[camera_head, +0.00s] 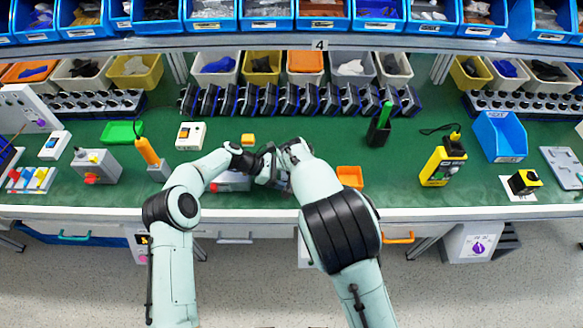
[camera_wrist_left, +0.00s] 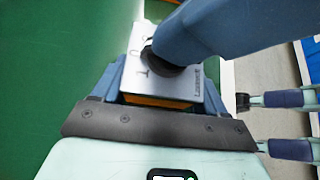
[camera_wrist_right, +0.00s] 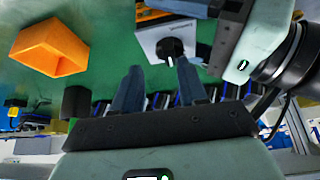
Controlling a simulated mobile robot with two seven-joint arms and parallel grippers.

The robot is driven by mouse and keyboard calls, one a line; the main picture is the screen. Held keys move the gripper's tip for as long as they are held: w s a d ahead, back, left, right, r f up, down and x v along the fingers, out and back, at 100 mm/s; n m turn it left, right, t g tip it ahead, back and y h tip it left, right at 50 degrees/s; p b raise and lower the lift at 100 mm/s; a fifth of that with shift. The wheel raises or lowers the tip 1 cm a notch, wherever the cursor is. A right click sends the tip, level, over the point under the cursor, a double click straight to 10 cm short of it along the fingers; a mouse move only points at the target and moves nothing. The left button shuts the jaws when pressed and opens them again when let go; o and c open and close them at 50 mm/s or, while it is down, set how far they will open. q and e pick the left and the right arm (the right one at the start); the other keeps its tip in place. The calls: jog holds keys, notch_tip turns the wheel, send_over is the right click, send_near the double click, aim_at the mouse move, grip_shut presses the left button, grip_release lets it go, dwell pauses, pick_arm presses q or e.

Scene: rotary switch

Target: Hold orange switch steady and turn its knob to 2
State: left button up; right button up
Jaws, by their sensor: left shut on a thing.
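The orange switch has a pale, marked top plate (camera_wrist_left: 187,83) with an orange part below it, seen in the left wrist view. My left gripper (camera_head: 262,166) is shut on its body, one finger on each side. The black knob (camera_wrist_right: 170,48) shows in the right wrist view, just beyond my right gripper's fingertips (camera_wrist_right: 159,66). My right gripper (camera_head: 284,166) is open, its fingers apart. A large blue finger covers part of the knob in the left wrist view. In the head view the grippers mostly hide the switch.
An orange bin (camera_head: 350,176) stands right of my right gripper. A grey box (camera_head: 232,183) lies left of the grippers, and a small yellow object (camera_head: 248,139) is behind them. A yellow device (camera_head: 442,163) stands farther right. Green table is clear between these.

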jog(key=shift+a+r, duration=0.15)
jog(key=shift+r, duration=1.7)
jog(key=shift+c, duration=0.2)
jog(key=shift+w+a+r+g, duration=0.15)
jog(key=shift+a+r+g, duration=0.1)
jog(key=shift+r+g, duration=0.25)
jog(key=shift+a+f+n+g+y, duration=0.15)
jog(key=shift+f+g, duration=0.35)
jog(key=shift+f, duration=0.95)
jog(key=shift+a+f+n+g+y, duration=0.2)
jog(key=shift+f+g, duration=0.3)
jog(key=shift+f, duration=0.9)
jog(key=shift+d, duration=0.15)
grip_shut()
